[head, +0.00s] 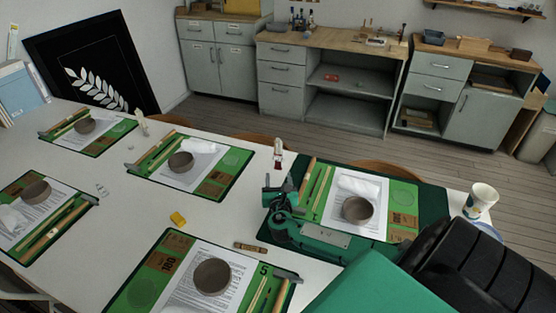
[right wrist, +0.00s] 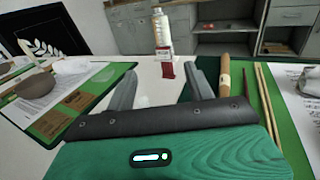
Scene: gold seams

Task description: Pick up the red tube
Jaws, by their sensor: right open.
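The red tube (head: 278,156) stands upright on the white table, near the far edge and left of the right-hand green mat. It has a pale body and a dark red lower end. In the right wrist view the tube (right wrist: 163,43) stands ahead of the jaws, between the lines of the two fingers, with nothing in front of it. My right gripper (head: 280,188) is open and empty, low over the table just short of the tube and not visibly touching it. My left gripper is not in view.
Close to the right gripper lies a green mat (head: 432,199) with wooden tools, a white cloth and a grey bowl (head: 357,209). A paper cup (head: 481,199) stands at the right. More set mats lie at left.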

